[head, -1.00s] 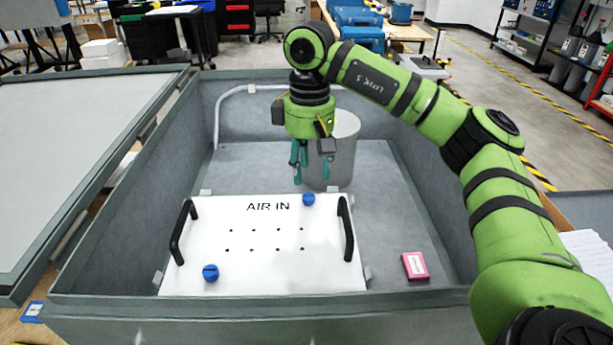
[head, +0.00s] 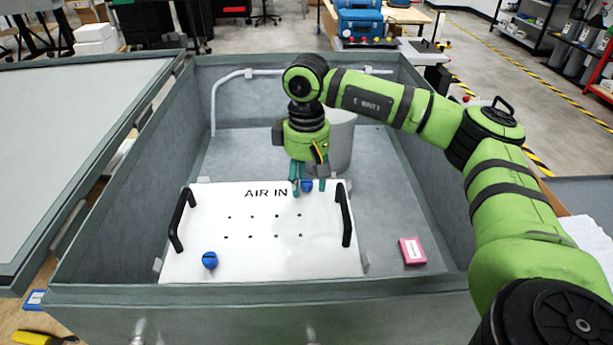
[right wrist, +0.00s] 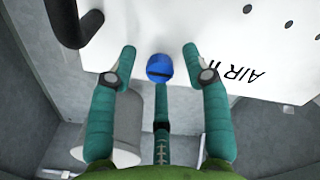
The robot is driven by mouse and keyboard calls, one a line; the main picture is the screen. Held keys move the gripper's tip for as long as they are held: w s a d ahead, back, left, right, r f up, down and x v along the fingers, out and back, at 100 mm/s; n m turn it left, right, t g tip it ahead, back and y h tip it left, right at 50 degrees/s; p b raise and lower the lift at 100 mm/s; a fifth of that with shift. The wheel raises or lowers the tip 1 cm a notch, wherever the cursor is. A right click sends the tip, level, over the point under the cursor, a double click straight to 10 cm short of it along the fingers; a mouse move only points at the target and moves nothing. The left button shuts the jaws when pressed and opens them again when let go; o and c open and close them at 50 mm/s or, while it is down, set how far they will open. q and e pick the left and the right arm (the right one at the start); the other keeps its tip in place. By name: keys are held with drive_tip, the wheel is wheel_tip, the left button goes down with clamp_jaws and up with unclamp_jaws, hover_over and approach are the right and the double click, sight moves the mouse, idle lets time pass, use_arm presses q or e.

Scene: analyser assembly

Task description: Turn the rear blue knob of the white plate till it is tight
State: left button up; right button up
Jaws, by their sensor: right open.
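The white plate (head: 265,250) with "AIR IN" printed on it lies in the grey open box. Its rear blue knob (head: 307,186) sits near the far edge, right of the lettering, partly hidden by my right gripper (head: 308,190). In the right wrist view the rear blue knob (right wrist: 159,68) shows between and just beyond the spread teal fingers of my right gripper (right wrist: 160,62). The gripper is open and holds nothing; I cannot tell whether any finger touches the knob. The front blue knob (head: 210,260) is at the plate's near left. My left gripper is not in view.
Black handles stand at the plate's left (head: 181,220) and right (head: 344,214) sides. A grey cylinder (head: 341,145) stands behind my right gripper. A pink box (head: 412,251) lies on the box floor at right. The grey box walls (head: 100,235) enclose everything.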

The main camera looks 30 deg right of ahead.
drive_tip(key=shift+w, duration=0.1)
clamp_jaws()
drive_tip(key=shift+m, duration=0.4)
